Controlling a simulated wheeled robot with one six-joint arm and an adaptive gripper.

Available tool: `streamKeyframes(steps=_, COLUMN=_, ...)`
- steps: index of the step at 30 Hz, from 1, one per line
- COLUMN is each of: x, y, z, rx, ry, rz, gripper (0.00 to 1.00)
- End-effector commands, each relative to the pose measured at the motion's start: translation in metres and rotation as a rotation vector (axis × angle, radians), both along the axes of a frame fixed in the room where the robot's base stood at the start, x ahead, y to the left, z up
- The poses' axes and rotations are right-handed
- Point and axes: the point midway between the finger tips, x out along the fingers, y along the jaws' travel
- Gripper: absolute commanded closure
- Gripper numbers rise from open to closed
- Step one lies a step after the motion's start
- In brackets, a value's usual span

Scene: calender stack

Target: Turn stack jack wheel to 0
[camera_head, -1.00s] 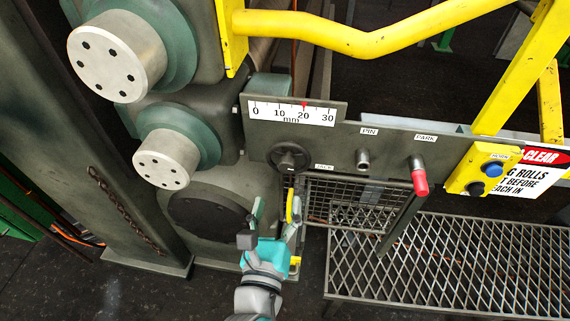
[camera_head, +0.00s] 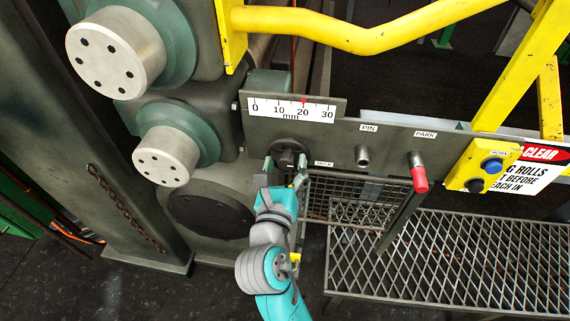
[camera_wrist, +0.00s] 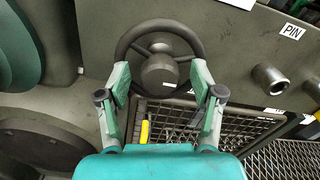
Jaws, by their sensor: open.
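The stack jack wheel (camera_head: 287,153) is a small dark handwheel on the grey panel, below the mm scale. In the wrist view the wheel (camera_wrist: 160,68) shows its rim, spokes and round hub. My gripper (camera_head: 283,167) is at the wheel's lower part. In the wrist view my gripper (camera_wrist: 160,80) is open, one finger at each side of the wheel's lower rim. I cannot tell whether the fingers touch the rim. The white scale (camera_head: 291,109) runs from 0 to 30 mm, and its red pointer (camera_head: 304,101) stands at about 20.
To the right are the PIN socket (camera_head: 362,156) and the red-handled PARK pin (camera_head: 419,180). A wire mesh guard (camera_head: 355,197) hangs below the panel. A yellow rail (camera_head: 350,38) crosses above. A grated platform (camera_head: 450,260) lies at lower right.

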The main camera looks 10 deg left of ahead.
Motion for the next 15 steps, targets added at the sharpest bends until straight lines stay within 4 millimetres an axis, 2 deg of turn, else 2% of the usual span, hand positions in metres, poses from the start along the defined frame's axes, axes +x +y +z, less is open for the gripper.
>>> streamKeyframes(steps=1, x=-0.0001, y=0.0, z=0.0, rx=0.0, ry=0.0, rz=0.0, gripper=0.34)
streamKeyframes(steps=8, x=-0.0003, y=0.0, z=-0.0001, rx=0.0, ry=0.0, rz=0.0, gripper=0.91)
streamKeyframes(steps=9, x=-0.0003, y=0.0, z=-0.0001, rx=0.0, ry=0.0, rz=0.0, gripper=0.94)
streamKeyframes(steps=15, x=-0.0004, y=-0.0001, z=-0.0001, rx=0.01, ry=0.0, rz=0.0, gripper=0.94)
